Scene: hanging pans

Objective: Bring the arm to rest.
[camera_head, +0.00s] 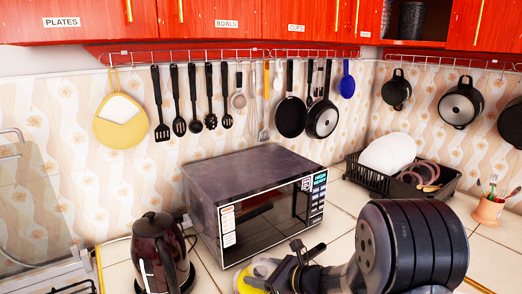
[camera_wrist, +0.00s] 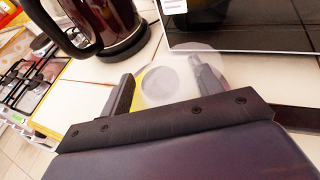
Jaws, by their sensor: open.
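My gripper (camera_head: 280,265) is in front of the microwave at the bottom of the head view, at the end of my dark arm. In the wrist view its two fingers (camera_wrist: 163,82) stand well apart, with nothing clamped between them. A round yellow and white item (camera_head: 256,272) lies on the counter just beyond the gripper. In the wrist view this pale round item (camera_wrist: 163,77) shows between and past the fingers. I cannot tell whether the fingers touch it.
A black microwave (camera_head: 258,205) stands behind the gripper. A dark kettle (camera_head: 160,255) is to its left, and a stove (camera_wrist: 28,85) is farther left. A dish rack (camera_head: 366,178) with white plates and a utensil cup (camera_head: 488,210) are at right. Pans (camera_head: 291,117) and utensils hang on the wall.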

